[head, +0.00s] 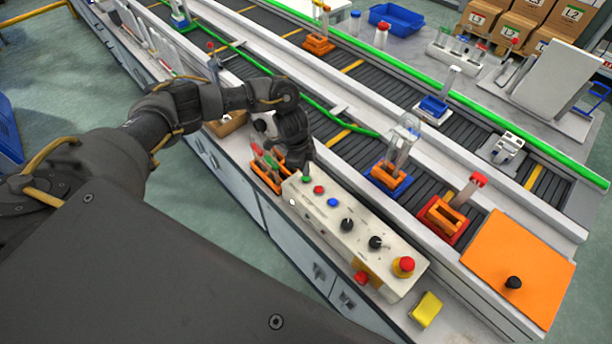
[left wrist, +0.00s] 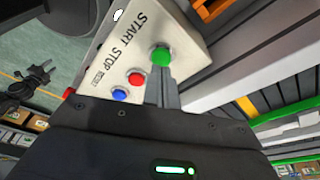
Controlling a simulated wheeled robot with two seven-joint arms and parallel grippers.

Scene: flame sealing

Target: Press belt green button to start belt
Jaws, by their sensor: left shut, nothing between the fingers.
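The belt control box (head: 340,215) is a long pale panel on the near ledge of the belt. Its green button (head: 307,179) is at the left end; it also shows in the left wrist view (left wrist: 160,56), near the printed words START and STOP. A red button (left wrist: 136,78) and a blue button (left wrist: 119,94) sit beside it. My left gripper (head: 308,172) is shut and empty, pointing down at the green button. In the left wrist view its fingertips (left wrist: 161,72) overlap the button's lower edge; I cannot tell whether they touch it. A dark jointed shape (left wrist: 32,85) may be my right gripper.
The box also carries black knobs (head: 347,225) and a red emergency stop (head: 403,266). An orange rack (head: 266,178) stands close to the gripper. A yellow block (head: 426,309) and an orange plate (head: 520,265) lie to the right. Holders ride on the belts behind.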

